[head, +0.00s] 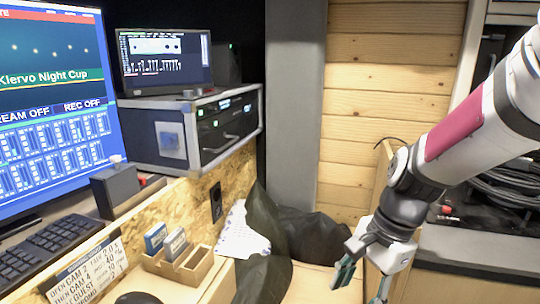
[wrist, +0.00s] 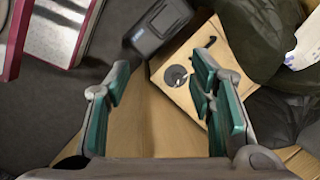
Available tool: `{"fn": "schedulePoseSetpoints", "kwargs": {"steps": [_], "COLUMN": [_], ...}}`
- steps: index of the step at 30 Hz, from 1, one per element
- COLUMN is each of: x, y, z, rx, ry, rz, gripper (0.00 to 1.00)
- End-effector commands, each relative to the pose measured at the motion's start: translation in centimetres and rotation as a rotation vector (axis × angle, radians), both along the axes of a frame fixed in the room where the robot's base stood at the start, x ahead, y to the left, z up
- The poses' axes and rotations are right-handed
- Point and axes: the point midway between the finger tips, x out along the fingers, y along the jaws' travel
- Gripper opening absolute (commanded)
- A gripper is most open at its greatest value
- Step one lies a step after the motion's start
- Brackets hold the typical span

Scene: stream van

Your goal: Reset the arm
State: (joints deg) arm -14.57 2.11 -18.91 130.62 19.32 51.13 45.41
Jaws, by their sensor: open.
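My arm (head: 455,140), white with a magenta band and dark joints, reaches in from the right edge of the head view and bends down. My gripper (head: 362,279) is at its lower end, pointing down near the bottom edge, with a teal pad showing on one finger. In the wrist view my gripper (wrist: 160,75) has its two teal-padded fingers wide apart. Nothing is held between them; a wooden surface (wrist: 160,125) shows below.
A dark bag or cloth (head: 265,250) lies left of my gripper. A desk with a large monitor (head: 55,100), keyboard (head: 45,248) and rack case (head: 205,125) fills the left. Coiled cables (head: 505,185) hang behind my arm. The wrist view shows a black device (wrist: 158,27) and light wooden panel (wrist: 185,85).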

Motion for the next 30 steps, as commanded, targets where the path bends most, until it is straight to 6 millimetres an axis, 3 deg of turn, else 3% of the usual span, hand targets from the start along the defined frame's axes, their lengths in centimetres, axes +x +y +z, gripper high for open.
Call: {"fn": "schedulePoseSetpoints", "kwargs": {"steps": [6,15,27,30], "x": [-6.2,-14.9,-21.7,-21.5], "y": [-0.4,-2.1,-4.2,-4.2], "z": [4.7,7.8,8.1,9.9], "rx": [-0.001,-0.109,-0.269,-0.275], "ry": [-0.100,-0.194,-0.201,-0.214], "rz": [0.323,0.747,1.058,1.061], "gripper": [0.49,0.49,0.49,0.49]}}
